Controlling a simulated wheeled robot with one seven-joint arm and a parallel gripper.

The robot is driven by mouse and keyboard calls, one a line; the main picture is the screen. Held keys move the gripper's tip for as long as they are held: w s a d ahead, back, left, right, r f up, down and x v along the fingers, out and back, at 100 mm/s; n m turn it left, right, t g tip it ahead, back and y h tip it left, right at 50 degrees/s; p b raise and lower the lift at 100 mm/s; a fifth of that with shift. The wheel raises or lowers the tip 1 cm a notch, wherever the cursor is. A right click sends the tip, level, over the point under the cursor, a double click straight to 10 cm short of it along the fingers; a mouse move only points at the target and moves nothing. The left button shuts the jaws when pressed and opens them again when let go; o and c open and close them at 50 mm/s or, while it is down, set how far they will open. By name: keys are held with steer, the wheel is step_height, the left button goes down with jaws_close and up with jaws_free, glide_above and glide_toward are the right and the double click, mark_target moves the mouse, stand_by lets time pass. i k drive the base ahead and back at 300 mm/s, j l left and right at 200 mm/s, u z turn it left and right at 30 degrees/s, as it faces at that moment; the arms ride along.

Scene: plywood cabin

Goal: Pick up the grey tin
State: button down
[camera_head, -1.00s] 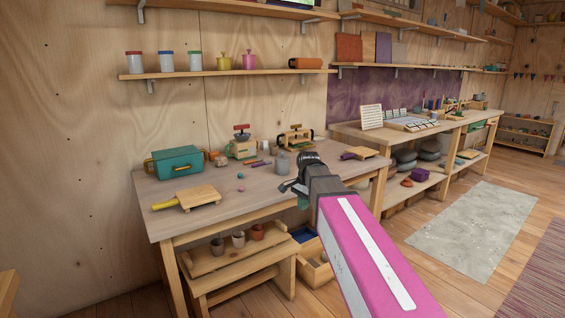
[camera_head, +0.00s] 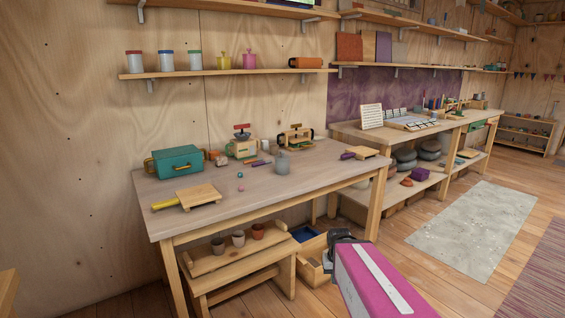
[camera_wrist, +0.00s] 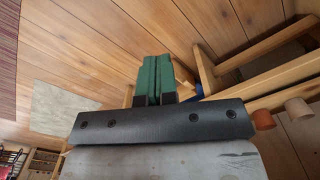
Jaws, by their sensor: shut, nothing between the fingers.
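A grey lidded tin (camera_head: 282,163) with a small knob on top stands upright on the worktable (camera_head: 225,208), right of the middle in the head view. It does not show in the wrist view. My gripper (camera_wrist: 156,62) has green fingers pressed together in the wrist view, with nothing between them. In the head view my arm is low at the front right, below the table's front edge and away from the tin. My fingers are hidden behind my own wrist there.
A low bench (camera_head: 235,272) with cups and a wooden crate (camera_head: 313,272) stand beneath. The table's front right is clear.

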mark_target(281, 168)
steer(key=j+z, duration=0.45)
steer(key=z, duration=0.3)
steer(key=k+j+z, duration=0.1)
steer(key=z, duration=0.25)
steer(key=k+j, duration=0.05)
steer(key=j, duration=0.05)
